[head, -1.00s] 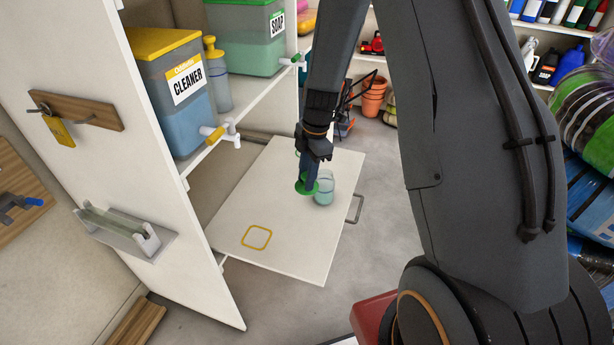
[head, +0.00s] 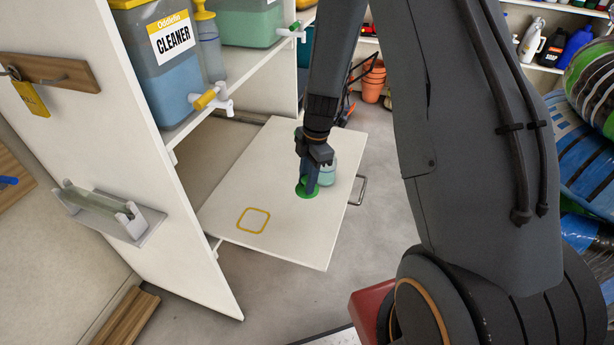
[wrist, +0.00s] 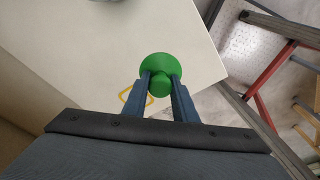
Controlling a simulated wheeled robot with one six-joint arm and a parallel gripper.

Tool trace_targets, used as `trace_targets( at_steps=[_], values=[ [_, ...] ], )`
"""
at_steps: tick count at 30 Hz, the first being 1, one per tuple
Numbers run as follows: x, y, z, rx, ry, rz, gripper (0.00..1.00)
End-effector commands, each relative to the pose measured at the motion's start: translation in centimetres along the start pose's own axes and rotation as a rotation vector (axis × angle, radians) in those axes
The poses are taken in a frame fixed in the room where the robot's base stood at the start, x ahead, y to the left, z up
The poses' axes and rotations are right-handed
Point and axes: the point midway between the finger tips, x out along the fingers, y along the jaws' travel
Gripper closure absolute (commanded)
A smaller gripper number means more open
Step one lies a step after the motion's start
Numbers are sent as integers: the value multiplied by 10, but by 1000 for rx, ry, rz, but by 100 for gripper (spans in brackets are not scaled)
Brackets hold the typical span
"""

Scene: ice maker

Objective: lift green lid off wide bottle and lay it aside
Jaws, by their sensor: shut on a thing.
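My gripper (head: 308,184) is shut on the green lid (head: 301,192), which is a round disc with a knob. In the wrist view the lid (wrist: 160,62) sits between my two fingertips (wrist: 160,84), which grip its knob. The wide bottle (head: 328,172) is clear bluish and stands on the white pull-out board (head: 285,228), just behind and right of the lid. The lid is off the bottle, beside it. Whether it touches the board or hangs just above it I cannot tell. My gripper partly hides the bottle.
A yellow square outline (head: 253,220) marks the near part of the board, which is clear. A white cabinet panel (head: 150,220) stands at left. A metal handle (head: 358,190) is on the board's right edge. The cleaner tank's tap (head: 212,98) juts out above.

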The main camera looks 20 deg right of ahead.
Motion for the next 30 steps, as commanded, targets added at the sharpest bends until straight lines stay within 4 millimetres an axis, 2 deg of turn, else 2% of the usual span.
trace_targets(
  at_steps=[1,18,24,30],
  values=[
    [9,1,2,0,0,-1,100],
    [70,1,11,0,0,1,100],
    [87,1,14,1,0,1,100],
    [96,0,15,1,0,1,100]
  ],
)
